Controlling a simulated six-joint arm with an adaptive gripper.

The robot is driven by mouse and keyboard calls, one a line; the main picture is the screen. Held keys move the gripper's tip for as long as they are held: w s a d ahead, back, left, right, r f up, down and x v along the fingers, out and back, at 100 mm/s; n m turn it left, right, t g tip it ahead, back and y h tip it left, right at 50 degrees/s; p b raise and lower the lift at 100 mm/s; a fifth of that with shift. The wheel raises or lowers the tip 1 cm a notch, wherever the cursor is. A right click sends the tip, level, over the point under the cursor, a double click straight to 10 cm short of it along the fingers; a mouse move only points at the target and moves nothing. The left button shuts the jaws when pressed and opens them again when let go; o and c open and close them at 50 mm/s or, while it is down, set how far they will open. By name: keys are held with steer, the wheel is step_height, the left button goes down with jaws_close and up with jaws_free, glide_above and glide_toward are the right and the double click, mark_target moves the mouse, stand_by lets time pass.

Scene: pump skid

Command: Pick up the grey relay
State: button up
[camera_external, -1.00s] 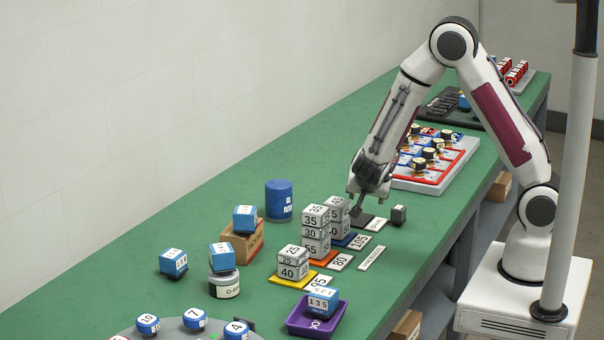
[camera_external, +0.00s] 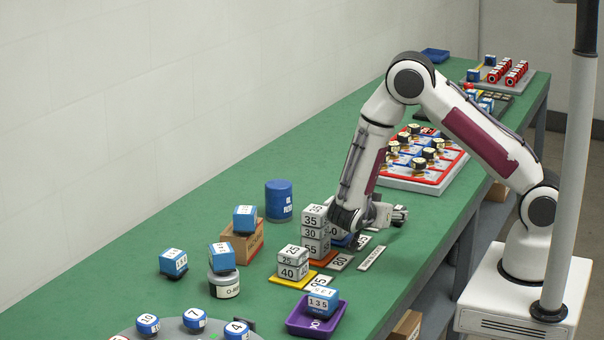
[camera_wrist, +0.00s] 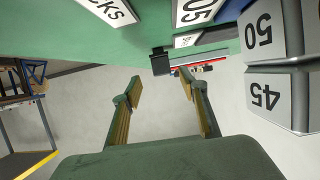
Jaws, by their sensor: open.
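A small dark grey block, which looks like the grey relay, stood on the green table right of the number stacks a second ago. My gripper (camera_external: 396,214) now covers that spot in the external view, so I cannot make the block out there. The gripper is low over the table and points right. In the wrist view my gripper (camera_wrist: 160,86) is open, its two fingers apart with nothing visible between them. A dark block-like shape (camera_wrist: 160,62) shows beyond the fingertips near the table edge; I cannot tell whether it is the relay or a dark pad.
A tall grey number stack (camera_external: 315,232) stands close left of my gripper. Blocks marked 50 and 45 (camera_wrist: 268,95) are near on the right in the wrist view. A shorter stack (camera_external: 292,263), a purple tray (camera_external: 297,327) and white label plates (camera_external: 371,258) are nearer the camera.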

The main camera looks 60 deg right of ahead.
steer(key=shift+d, duration=0.1)
steer(key=shift+x, duration=1.25)
steer(key=shift+f, duration=0.1)
steer(key=shift+x, duration=2.55)
steer(key=shift+w, duration=0.1)
steer(key=c, duration=1.2)
